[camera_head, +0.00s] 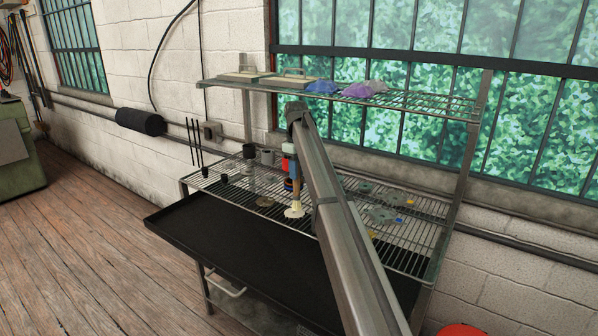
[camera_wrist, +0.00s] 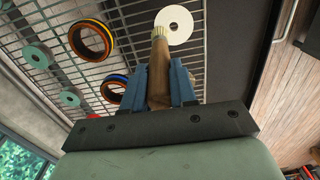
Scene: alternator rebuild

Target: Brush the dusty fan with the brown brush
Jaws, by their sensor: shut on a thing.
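My gripper (camera_head: 293,170) points down over the wire shelf of the rack. Its blue fingers (camera_wrist: 158,88) are shut on the brush's brown handle (camera_wrist: 158,70). The brush's pale bristles (camera_wrist: 160,36) point away from the wrist, and in the head view they hang low over the shelf. A pale round disc with a centre hole (camera_wrist: 174,24), perhaps the dusty fan, is at the bristle tips. It also shows under the brush in the head view (camera_head: 294,212). The bristles overlap the disc's edge; I cannot tell whether they touch it.
Grey-green parts (camera_head: 383,215) lie on the shelf to the right. Coloured rings (camera_wrist: 90,40) lie beside the brush. Thin black rods (camera_head: 196,145) stand at the left. An upper shelf (camera_head: 420,100) carries purple and blue items. A black tray (camera_head: 225,240) is in front, its surface clear.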

